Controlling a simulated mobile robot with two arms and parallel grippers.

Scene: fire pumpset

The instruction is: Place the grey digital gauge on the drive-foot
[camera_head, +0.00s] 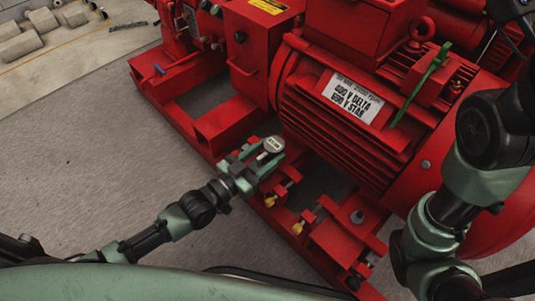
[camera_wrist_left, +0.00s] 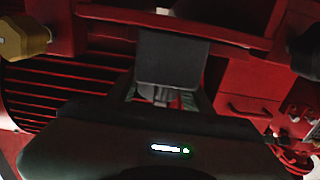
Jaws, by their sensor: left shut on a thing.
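In the left wrist view a dark grey block (camera_wrist_left: 172,62), seemingly the gauge, sits between the fingertips. Red feet and rails lie under and beside the gripper; a foot with a bolt (camera_head: 345,235) is to its lower right. I cannot tell which foot is the drive-foot, or whether the gauge touches it. My right gripper is out of view.
Brass-tipped jacking bolts (camera_head: 297,228) stick out along the red base frame. The grey floor (camera_head: 80,150) at left is clear.

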